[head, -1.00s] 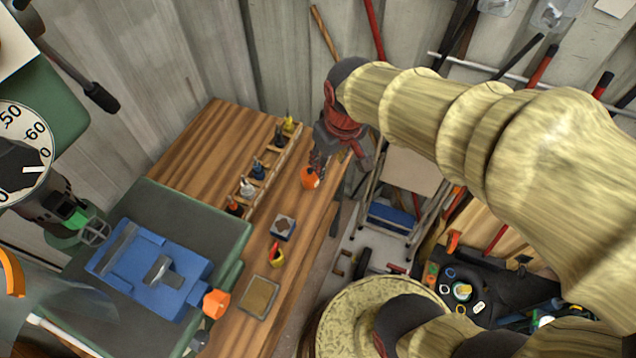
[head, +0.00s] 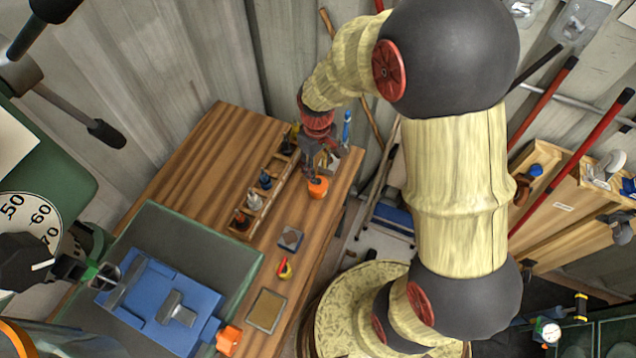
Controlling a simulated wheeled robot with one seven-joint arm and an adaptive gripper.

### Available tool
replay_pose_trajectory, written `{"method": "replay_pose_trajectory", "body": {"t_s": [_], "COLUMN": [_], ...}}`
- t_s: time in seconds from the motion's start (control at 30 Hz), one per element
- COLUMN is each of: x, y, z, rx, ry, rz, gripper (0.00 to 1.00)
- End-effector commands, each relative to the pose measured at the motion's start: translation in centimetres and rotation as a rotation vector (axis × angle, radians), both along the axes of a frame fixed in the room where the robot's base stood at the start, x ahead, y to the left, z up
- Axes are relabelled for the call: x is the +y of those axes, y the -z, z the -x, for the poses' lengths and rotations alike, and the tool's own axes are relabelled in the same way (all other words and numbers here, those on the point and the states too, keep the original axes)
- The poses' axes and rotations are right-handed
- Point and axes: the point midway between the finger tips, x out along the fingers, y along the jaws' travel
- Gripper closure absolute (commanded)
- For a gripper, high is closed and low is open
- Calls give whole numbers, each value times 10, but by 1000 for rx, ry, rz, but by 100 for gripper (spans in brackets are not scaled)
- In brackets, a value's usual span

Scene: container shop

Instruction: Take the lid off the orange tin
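The orange tin (head: 318,188) stands on the wooden workbench near its right edge. My gripper (head: 318,172) points down right over it, with the fingers at the top of the tin. The lid cannot be made out apart from the tin, as the gripper covers the top. The fingers are small and dark here, so whether they are open or closed on anything is unclear.
A wooden rack (head: 262,205) with several small bottles stands just left of the tin. A small grey box (head: 290,238), a yellow and red item (head: 285,267) and a tan pad (head: 266,309) lie nearer. A blue vise (head: 160,300) sits at lower left. The bench's far left is bare.

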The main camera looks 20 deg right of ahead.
Motion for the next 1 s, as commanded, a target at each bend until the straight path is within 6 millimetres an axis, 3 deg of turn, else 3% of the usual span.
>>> {"method": "replay_pose_trajectory", "body": {"t_s": [0.33, 0.6, 1.0], "x": [1, 1, 0], "y": [46, 46, 46], "z": [8, 7, 7], "rx": [2, 1, 1], "ry": [0, 0, 0], "rz": [0, 0, 0], "gripper": [63, 64, 87]}}
